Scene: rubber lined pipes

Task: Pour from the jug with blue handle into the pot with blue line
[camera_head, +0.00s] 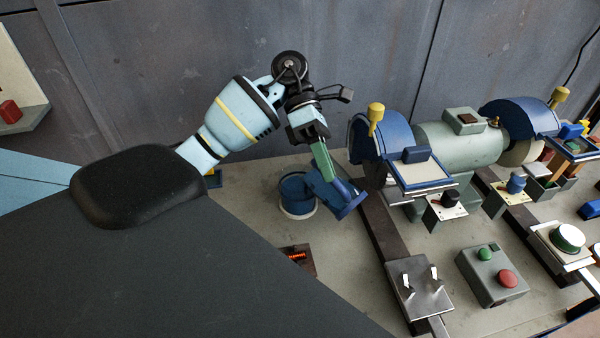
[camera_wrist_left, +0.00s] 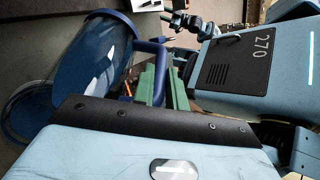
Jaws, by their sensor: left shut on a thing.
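My left gripper (camera_head: 323,160) has green fingers and is shut on the jug with blue handle (camera_head: 346,203). The jug is strongly tilted, held beside and partly over the pot with blue line (camera_head: 294,195). The pot stands on the bench, pale at its base with a wide blue band. In the left wrist view the clear jug (camera_wrist_left: 98,58) has a blue rim, and its blue handle (camera_wrist_left: 158,46) is at the green fingers (camera_wrist_left: 155,88). The round pot (camera_wrist_left: 32,118) shows below it at the left. Whether liquid is flowing cannot be told. My right gripper is not in view.
A bench grinder (camera_head: 445,147) with blue guards stands right of the jug, close to it. A grey button box (camera_head: 492,275) and a metal switch plate (camera_head: 418,287) are at the front right. A small box with a red display (camera_head: 297,258) lies in front of the pot.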

